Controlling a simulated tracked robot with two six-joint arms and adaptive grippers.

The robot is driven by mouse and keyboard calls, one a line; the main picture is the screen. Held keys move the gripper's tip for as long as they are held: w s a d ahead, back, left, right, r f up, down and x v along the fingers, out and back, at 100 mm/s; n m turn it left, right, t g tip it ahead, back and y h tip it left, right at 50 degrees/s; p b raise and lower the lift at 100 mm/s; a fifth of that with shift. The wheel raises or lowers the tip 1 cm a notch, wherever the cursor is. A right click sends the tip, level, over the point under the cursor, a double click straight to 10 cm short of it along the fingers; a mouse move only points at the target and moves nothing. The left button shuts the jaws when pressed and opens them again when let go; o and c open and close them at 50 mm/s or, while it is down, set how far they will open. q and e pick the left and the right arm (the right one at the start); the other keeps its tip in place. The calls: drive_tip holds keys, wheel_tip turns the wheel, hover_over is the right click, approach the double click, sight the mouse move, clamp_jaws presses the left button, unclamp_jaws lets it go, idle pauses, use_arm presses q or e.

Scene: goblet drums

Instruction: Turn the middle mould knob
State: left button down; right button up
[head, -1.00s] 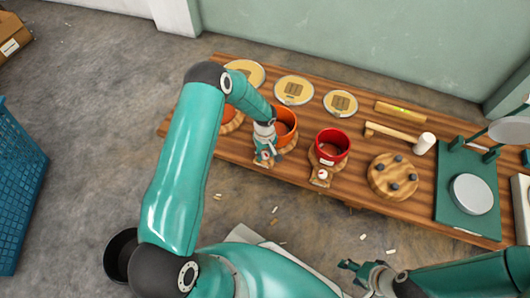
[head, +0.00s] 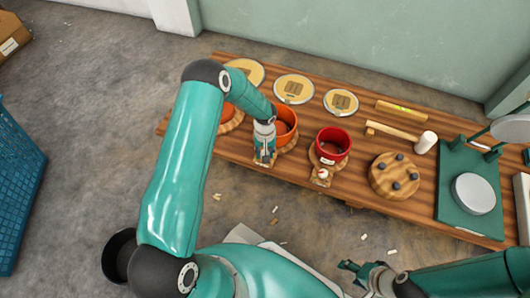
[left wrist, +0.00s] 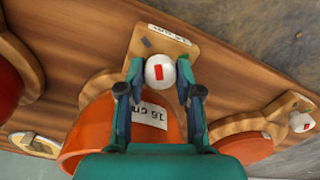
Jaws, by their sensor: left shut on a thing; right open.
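The middle mould (head: 286,120) is an orange pot on a round wooden base, with a paper label (left wrist: 152,116) that shows in the left wrist view. Its knob (left wrist: 160,70) is a white ball with a red mark, at the end of the wooden base tab (left wrist: 168,40). My left gripper (head: 264,160) points down at this tab, and its fingers (left wrist: 160,88) are shut on the knob, one on each side. The gripper hides the knob in the head view. My right gripper (head: 362,274) is open and empty, low in the head view, away from the moulds.
A red mould (head: 332,146) with its own knob (head: 323,174) stands to the right. Another orange mould (head: 230,118) is partly behind my left arm. Round discs, a mallet (head: 425,143), a pegged wooden disc (head: 394,176) and a green stand (head: 452,205) share the wooden bench (head: 350,192).

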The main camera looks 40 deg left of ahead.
use_arm(q)
drive_tip(key=m, duration=0.4)
drive_tip(key=shift+m, duration=0.3)
drive_tip(key=m, duration=0.4)
drive_tip(key=shift+m, duration=0.3)
drive_tip(key=m, duration=0.4)
drive_tip(key=shift+m, duration=0.3)
drive_tip(key=shift+m+p, duration=0.5)
drive_tip(key=shift+m, duration=1.6)
drive_tip(key=c, duration=0.8)
unclamp_jaws()
